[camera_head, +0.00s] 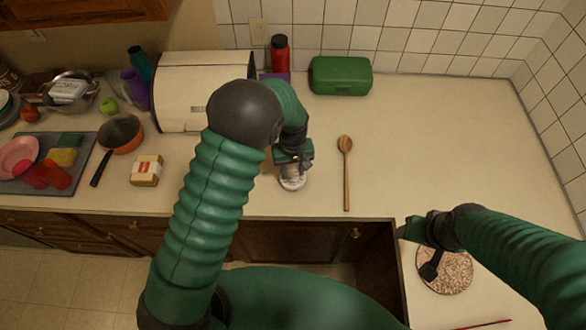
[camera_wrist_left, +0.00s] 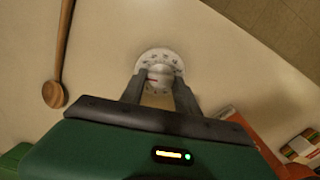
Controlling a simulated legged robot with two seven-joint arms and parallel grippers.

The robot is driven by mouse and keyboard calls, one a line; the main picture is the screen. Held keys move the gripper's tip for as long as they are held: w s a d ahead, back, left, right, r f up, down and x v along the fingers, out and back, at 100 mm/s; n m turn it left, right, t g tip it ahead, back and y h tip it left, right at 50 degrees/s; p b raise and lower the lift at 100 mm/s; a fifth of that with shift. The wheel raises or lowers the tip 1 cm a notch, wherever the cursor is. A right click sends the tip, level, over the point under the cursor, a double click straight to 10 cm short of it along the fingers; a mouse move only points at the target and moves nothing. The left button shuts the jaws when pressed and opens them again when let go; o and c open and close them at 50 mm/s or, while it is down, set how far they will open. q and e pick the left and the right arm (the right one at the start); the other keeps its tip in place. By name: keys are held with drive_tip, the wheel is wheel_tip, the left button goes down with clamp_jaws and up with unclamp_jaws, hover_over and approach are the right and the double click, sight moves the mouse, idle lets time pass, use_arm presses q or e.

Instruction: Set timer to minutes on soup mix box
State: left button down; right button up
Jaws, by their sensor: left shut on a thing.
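A round white kitchen timer with a dial of dark marks stands on the counter in the head view (camera_head: 291,184). It also shows in the left wrist view (camera_wrist_left: 158,55). My left gripper (camera_head: 291,164) is shut on the timer's knob from above, with a finger on each side in the left wrist view (camera_wrist_left: 158,88). An orange-red box-like thing (camera_wrist_left: 256,145) shows partly at the lower right of the left wrist view; I cannot read its label. My right gripper (camera_head: 413,230) is over the counter near the front edge at the right; its jaws are unclear.
A wooden spoon (camera_head: 346,170) lies right of the timer. A small white and yellow package (camera_head: 146,170), an orange pan (camera_head: 122,134) and a bread box (camera_head: 190,85) are at left. A green box (camera_head: 340,75) stands behind. A speckled round mat (camera_head: 450,272) lies under my right arm.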

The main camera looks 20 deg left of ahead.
sight(293, 172)
idle(0.9)
use_arm(q)
drive_tip(key=c, duration=0.9)
unclamp_jaws()
wheel_tip(293, 172, up, 17)
drive_tip(key=shift+f+b, duration=0.15)
drive_tip(key=shift+b, duration=1)
